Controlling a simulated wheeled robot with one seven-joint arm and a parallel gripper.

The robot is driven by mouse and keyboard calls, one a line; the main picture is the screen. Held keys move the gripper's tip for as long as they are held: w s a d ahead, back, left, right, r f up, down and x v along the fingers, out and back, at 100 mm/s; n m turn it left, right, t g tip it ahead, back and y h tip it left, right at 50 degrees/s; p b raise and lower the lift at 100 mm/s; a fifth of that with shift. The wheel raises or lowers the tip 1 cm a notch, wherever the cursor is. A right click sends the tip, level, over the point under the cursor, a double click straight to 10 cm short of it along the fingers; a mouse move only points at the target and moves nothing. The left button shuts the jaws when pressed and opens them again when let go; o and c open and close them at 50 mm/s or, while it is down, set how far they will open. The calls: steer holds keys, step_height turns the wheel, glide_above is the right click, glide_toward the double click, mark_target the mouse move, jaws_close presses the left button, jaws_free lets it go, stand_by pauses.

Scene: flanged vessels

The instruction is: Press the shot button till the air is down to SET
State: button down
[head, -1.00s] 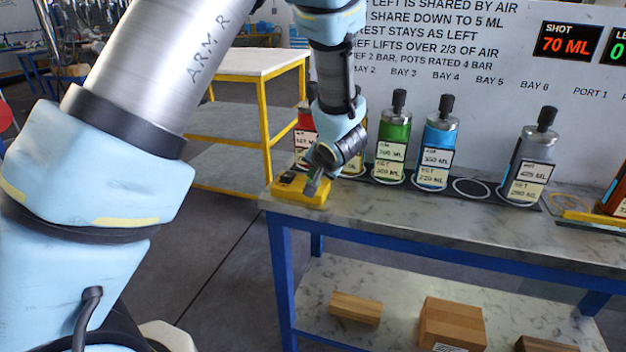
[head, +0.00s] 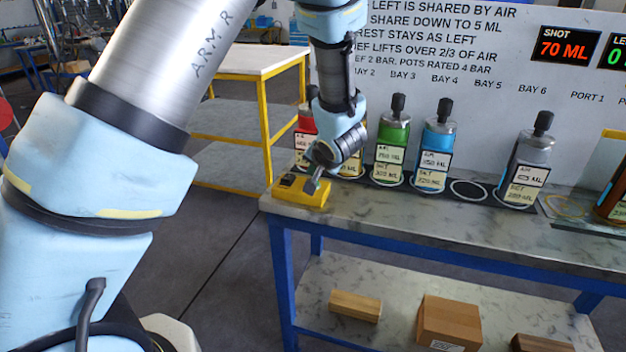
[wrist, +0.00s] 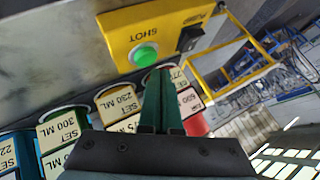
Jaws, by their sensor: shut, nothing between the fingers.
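The yellow control box (head: 300,192) stands at the table's left end, with the green SHOT button (wrist: 145,55) and a dark switch (wrist: 192,38) on its face. My gripper (wrist: 162,72) is shut and empty, its tips close beside the button; in the head view it points down at the box, and I cannot tell whether it touches. Pots with AIR and SET labels stand in a row: red (head: 305,125), an amber one mostly behind my wrist, green (head: 392,140), blue (head: 436,145) and grey (head: 528,160). The display (head: 566,45) reads SHOT 70 ML.
An empty ring (head: 469,190) lies between the blue and grey pots. A brown vessel (head: 612,200) is cut off at the right edge, with a yellow part (head: 613,134) above it. Blocks and a box (head: 450,320) lie on the lower shelf.

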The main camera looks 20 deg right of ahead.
step_height(320, 180, up, 5)
steer(key=p, duration=0.6)
steer(key=shift+r+p, duration=0.1)
steer(key=shift+p, duration=0.2)
stand_by(0.5)
